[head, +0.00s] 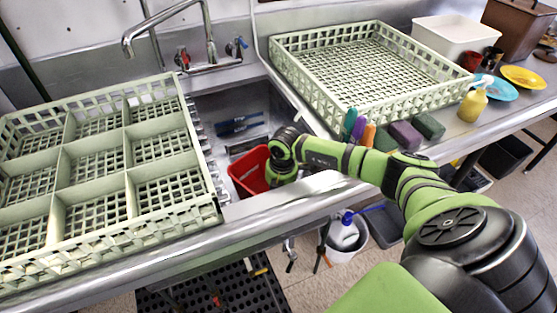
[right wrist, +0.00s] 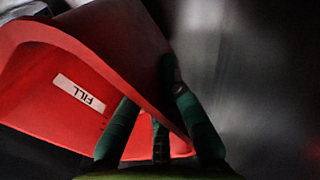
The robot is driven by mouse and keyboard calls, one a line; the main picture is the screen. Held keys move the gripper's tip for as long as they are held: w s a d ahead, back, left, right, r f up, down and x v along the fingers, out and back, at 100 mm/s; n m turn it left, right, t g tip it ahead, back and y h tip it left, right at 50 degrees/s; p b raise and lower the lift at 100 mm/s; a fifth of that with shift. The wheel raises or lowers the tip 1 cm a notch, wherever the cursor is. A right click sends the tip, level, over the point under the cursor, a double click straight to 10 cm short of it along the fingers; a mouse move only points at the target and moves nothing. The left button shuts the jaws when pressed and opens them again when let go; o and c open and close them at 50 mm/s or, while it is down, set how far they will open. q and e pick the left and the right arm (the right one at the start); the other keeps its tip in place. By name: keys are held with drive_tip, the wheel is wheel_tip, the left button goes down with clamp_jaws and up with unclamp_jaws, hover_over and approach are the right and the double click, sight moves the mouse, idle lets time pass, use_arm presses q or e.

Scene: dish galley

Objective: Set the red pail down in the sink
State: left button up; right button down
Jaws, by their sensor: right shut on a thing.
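The red pail (head: 248,171) is in the near part of the metal sink (head: 262,98), below the counter's front edge. Whether its base touches the sink floor is hidden. My right arm reaches in from the right, and its gripper is at the pail's right side. In the right wrist view, the green fingers of my right gripper (right wrist: 155,98) are shut on the wall of the pail (right wrist: 75,62), which carries a white "FILL" label. The label appears upside down there. My left gripper is not in view.
A divided pale green rack (head: 128,182) overlaps the sink's left side; another rack (head: 275,62) stands right. A faucet (head: 209,45) rises behind. Blue brushes (head: 238,125) lie in the sink. Coloured markers, sponges (head: 405,134) and a yellow bottle (head: 472,104) line the right counter.

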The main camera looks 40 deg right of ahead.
drive_tip(key=shift+f, duration=2)
drive_tip(key=shift+f, duration=0.1)
drive_tip(key=c, duration=1.4)
unclamp_jaws()
wheel_tip(320, 180, up, 12)
drive_tip(key=s, duration=0.1)
drive_tip(key=shift+b, duration=0.35)
drive_tip(key=shift+s, duration=0.1)
